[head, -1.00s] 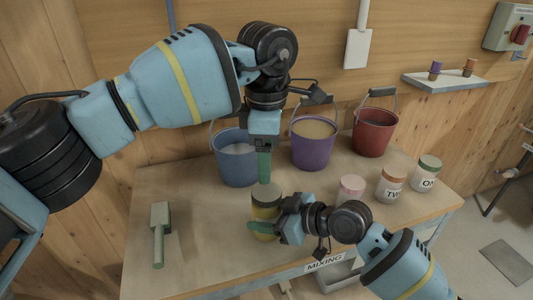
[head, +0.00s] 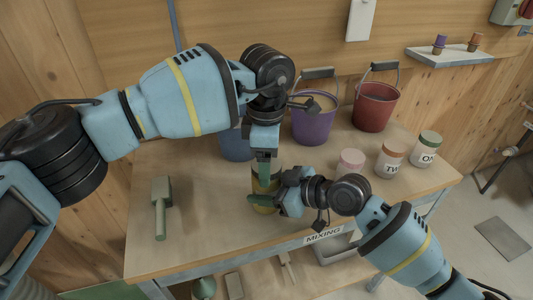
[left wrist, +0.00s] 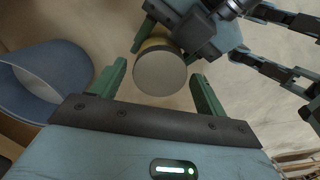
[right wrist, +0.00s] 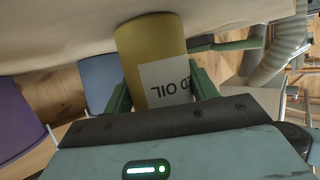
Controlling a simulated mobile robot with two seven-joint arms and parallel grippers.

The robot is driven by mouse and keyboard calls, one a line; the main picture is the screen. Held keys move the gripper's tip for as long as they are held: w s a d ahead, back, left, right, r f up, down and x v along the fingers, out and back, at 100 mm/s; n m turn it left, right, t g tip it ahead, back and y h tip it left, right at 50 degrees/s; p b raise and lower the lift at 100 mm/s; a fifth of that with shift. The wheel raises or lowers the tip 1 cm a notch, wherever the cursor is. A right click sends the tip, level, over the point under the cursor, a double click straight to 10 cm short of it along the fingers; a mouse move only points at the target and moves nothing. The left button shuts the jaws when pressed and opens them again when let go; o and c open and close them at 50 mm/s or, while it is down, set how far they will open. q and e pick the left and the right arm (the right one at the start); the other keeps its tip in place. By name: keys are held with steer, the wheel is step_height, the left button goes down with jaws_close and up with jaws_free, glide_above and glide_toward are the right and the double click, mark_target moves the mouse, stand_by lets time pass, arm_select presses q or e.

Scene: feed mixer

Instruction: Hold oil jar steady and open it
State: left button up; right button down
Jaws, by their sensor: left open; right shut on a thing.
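The oil jar (head: 267,184) is yellow and stands upright near the front of the table. Its label, partly reading "ED OIL", shows upside down in the right wrist view (right wrist: 150,45). My right gripper (head: 264,203) is shut on the jar's body from the right side. My left gripper (head: 263,170) points down from above at the jar's top, fingers open. In the left wrist view, the round greyish lid (left wrist: 160,74) lies between the left fingers, with a gap on each side. In the head view the left fingers partly hide the lid.
Blue (head: 236,145), purple (head: 313,122) and red (head: 373,107) buckets stand behind. Several lidded jars, one a pink-topped jar (head: 350,162), stand to the right. A green-grey tool (head: 160,205) lies at the left. The tabletop (head: 205,225) between tool and oil jar is clear.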

arm_select(q)
steer(key=c, duration=1)
steer(key=n, duration=0.2)
steer(key=shift+n, duration=0.4)
steer(key=shift+r, duration=0.25)
steer(key=shift+r, duration=0.85)
steer(key=shift+r, duration=0.15)
